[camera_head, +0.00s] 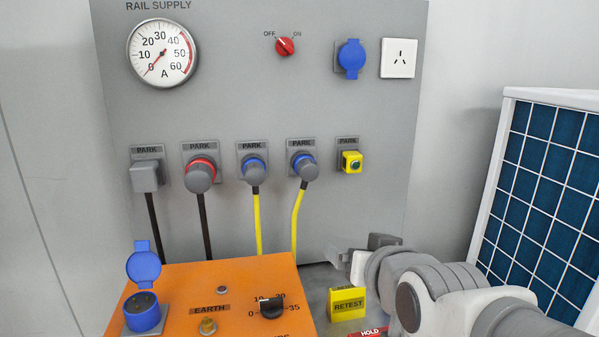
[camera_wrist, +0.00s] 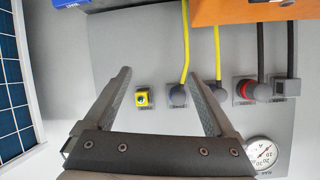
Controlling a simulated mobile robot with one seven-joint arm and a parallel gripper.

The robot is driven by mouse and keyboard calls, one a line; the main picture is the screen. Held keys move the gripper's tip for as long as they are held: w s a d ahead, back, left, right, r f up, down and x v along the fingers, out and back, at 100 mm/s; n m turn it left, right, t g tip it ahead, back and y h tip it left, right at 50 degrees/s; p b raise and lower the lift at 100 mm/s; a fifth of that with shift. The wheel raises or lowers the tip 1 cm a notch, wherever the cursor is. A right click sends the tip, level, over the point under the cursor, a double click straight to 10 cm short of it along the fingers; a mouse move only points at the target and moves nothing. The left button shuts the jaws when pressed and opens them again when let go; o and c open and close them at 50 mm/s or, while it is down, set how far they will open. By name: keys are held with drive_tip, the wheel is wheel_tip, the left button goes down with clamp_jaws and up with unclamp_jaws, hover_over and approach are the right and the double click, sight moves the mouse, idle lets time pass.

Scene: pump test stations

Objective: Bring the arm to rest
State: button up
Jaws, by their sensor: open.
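My gripper (camera_wrist: 160,78) is open in the wrist view, its two dark fingers wide apart with nothing between them. The grey panel lies ahead of it, with a small yellow parked piece (camera_wrist: 142,97) showing between the fingers, apart from them. In the head view my arm reaches in from the lower right. My gripper (camera_head: 358,252) is partly hidden behind my wrist there, below the small yellow parked piece (camera_head: 351,162) and behind the yellow RETEST block (camera_head: 346,304).
The grey RAIL SUPPLY panel (camera_head: 255,95) carries a gauge (camera_head: 162,53), a red switch (camera_head: 285,46) and several parked plugs with cables. An orange box (camera_head: 185,285) stands at the lower left. A blue-celled solar panel (camera_head: 545,180) leans at the right, near my arm.

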drive_tip(key=s+d+f+g+h, duration=0.1)
drive_tip(key=s+d+f+g, duration=0.2)
drive_tip(key=s, duration=0.4)
drive_tip(key=s+d+f+g+h, duration=0.1)
drive_tip(key=s+d+f+g, duration=0.2)
drive_tip(key=s, duration=0.4)
wheel_tip(320, 180, up, 18)
drive_tip(key=g+p, duration=0.1)
drive_tip(key=p, duration=1.7)
drive_tip(key=shift+s+a, duration=0.35)
drive_tip(key=shift+a, duration=0.1)
drive_tip(key=c, duration=0.6)
drive_tip(key=shift+d, duration=0.2)
drive_tip(key=shift+c, duration=0.2)
